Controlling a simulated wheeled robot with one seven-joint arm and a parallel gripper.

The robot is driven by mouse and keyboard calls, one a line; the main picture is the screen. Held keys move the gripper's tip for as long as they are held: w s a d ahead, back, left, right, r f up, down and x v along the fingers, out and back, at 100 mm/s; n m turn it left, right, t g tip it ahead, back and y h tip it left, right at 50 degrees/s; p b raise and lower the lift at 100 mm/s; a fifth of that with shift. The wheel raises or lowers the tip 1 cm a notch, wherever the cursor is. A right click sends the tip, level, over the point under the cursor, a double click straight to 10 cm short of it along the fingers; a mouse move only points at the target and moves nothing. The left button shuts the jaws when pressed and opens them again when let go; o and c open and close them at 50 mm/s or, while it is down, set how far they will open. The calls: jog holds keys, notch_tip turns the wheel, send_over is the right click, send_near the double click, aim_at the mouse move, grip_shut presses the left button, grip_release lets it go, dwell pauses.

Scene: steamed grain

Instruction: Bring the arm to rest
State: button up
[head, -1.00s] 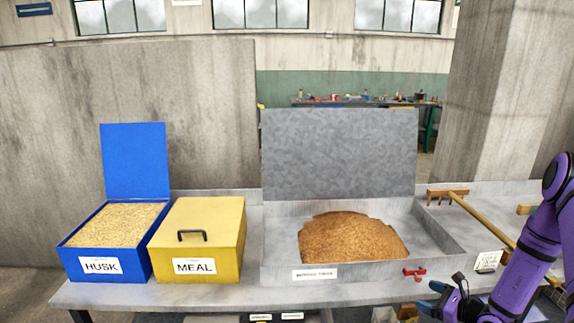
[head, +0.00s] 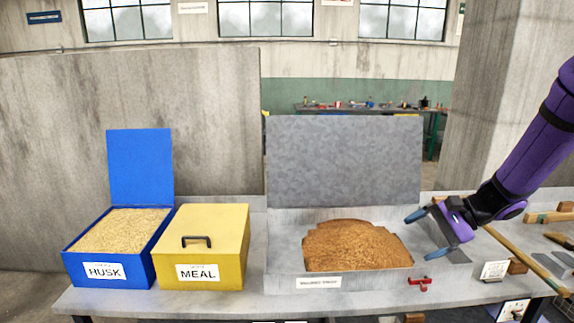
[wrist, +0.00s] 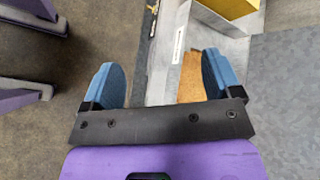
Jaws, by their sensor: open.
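My gripper (head: 431,233) is open and empty in the head view, its two blue fingers apart. It hangs in the air at the right end of the grey metal bin (head: 283,283), which holds a brown heap of grain (head: 355,247) with the lid (head: 345,160) standing up behind. In the wrist view my gripper (wrist: 162,82) shows both blue fingers spread, with the floor and the bin's edge beyond them. Part of the brown grain (wrist: 191,78) shows beside the right finger.
A blue HUSK box (head: 92,268) with its lid up and a closed yellow MEAL box (head: 215,250) stand at left. A red latch (head: 419,283) is on the bin's front. A long wooden handle (head: 510,249), a small card (head: 494,270) and several tools lie at right.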

jog(key=s+r+n+t+h, duration=0.2)
jog(key=s+r+n+h, duration=0.3)
jog(key=s+r, duration=0.4)
jog(key=s+r+n+t+h, duration=0.1)
jog(key=s+r+n+h, duration=0.4)
jog(key=s+r, duration=0.4)
jog(key=shift+s+a+n+t+h, duration=0.3)
jog(key=shift+s+n+t, duration=0.15)
jog(key=shift+s, duration=2.75)
jog(key=shift+d+f, duration=0.1)
